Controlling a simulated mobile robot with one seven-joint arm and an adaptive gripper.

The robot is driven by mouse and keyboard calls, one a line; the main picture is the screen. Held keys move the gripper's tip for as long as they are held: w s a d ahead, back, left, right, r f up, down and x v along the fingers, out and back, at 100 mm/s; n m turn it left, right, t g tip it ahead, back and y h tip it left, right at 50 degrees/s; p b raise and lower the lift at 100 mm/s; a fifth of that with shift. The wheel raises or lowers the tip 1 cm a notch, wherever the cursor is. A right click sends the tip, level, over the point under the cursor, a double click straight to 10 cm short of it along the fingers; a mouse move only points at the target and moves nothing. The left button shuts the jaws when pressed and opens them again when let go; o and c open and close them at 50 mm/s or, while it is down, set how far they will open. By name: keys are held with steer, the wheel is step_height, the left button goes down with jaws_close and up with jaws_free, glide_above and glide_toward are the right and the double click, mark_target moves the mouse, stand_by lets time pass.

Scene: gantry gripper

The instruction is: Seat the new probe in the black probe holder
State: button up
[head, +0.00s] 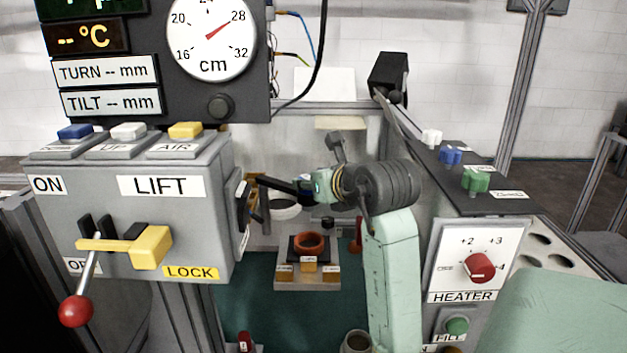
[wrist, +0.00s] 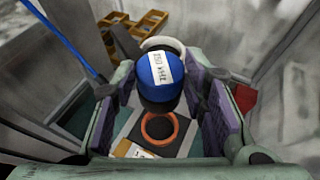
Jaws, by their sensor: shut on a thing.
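My gripper (wrist: 166,92) shows in the wrist view with its purple pads on either side of a blue-topped dark cylinder (wrist: 147,72). The cylinder bears a white label and is seen from above. I cannot tell for sure that it is the new probe. The ring also shows in the wrist view (wrist: 148,138). I cannot single out the black probe holder.
The grey LIFT box (head: 185,222) with a red-tipped lever stands close on the left. A white round vessel (head: 285,212) is behind the stand. The HEATER panel (head: 470,262) is on the right. The green floor (head: 255,290) left of the stand is mostly clear.

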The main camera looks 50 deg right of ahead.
steer(key=o, duration=1.3)
